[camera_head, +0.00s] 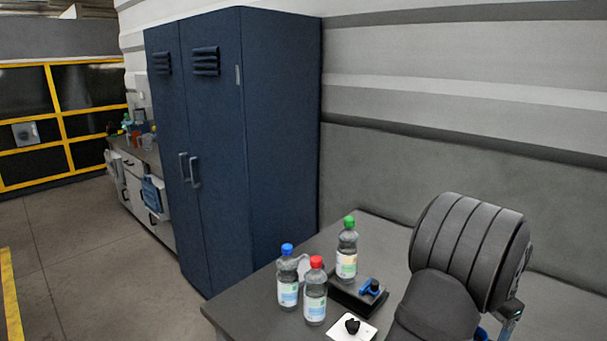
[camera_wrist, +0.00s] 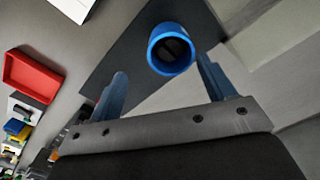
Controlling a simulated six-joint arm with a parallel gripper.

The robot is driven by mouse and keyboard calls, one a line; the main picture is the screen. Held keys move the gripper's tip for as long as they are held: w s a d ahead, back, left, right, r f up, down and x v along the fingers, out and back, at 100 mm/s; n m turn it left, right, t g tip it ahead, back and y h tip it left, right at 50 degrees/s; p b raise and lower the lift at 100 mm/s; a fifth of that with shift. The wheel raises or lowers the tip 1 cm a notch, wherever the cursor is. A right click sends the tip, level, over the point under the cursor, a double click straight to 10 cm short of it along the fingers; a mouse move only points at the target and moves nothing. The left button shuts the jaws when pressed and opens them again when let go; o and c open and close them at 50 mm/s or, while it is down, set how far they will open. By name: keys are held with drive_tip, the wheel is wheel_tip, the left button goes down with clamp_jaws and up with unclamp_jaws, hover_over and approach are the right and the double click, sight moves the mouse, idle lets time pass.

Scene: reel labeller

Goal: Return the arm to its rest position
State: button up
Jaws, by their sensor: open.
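In the wrist view my gripper (camera_wrist: 161,67) is open, its two blue-grey fingers spread apart. Nothing is held between them. A blue ring-shaped part (camera_wrist: 172,48) with a dark hollow middle shows beyond and between the fingertips, over a dark flat surface (camera_wrist: 120,62). I cannot tell how far it is from the fingers.
In the head view, bottles with blue (camera_head: 287,277), red (camera_head: 315,291) and green (camera_head: 347,250) caps stand on the grey table (camera_head: 245,312). A black device with a blue part (camera_head: 371,287) is beside them. A dark blue cabinet (camera_head: 255,130) stands behind. The wrist view shows a red tray (camera_wrist: 30,76).

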drive_tip(key=s+d+r, duration=0.2)
drive_tip(key=s+r, duration=0.4)
drive_tip(key=s, duration=0.4)
drive_tip(key=s+a+f, duration=0.2)
drive_tip(key=s, duration=0.9)
drive_tip(key=s+a+f, duration=0.1)
drive_tip(key=s+a, duration=0.1)
drive_tip(key=s, duration=0.8)
drive_tip(key=w+f, duration=0.2)
drive_tip(key=w, duration=0.1)
drive_tip(key=w+d+f, duration=0.1)
drive_tip(key=w+f, duration=0.1)
drive_tip(key=w, duration=0.2)
drive_tip(key=w+f, duration=0.2)
drive_tip(key=w, duration=0.1)
drive_tip(key=shift+w+d+f, duration=0.15)
drive_tip(key=shift+w+f, duration=0.2)
drive_tip(key=shift+w, duration=0.05)
drive_tip(key=shift+w+f, duration=0.45)
drive_tip(key=shift+f, duration=0.25)
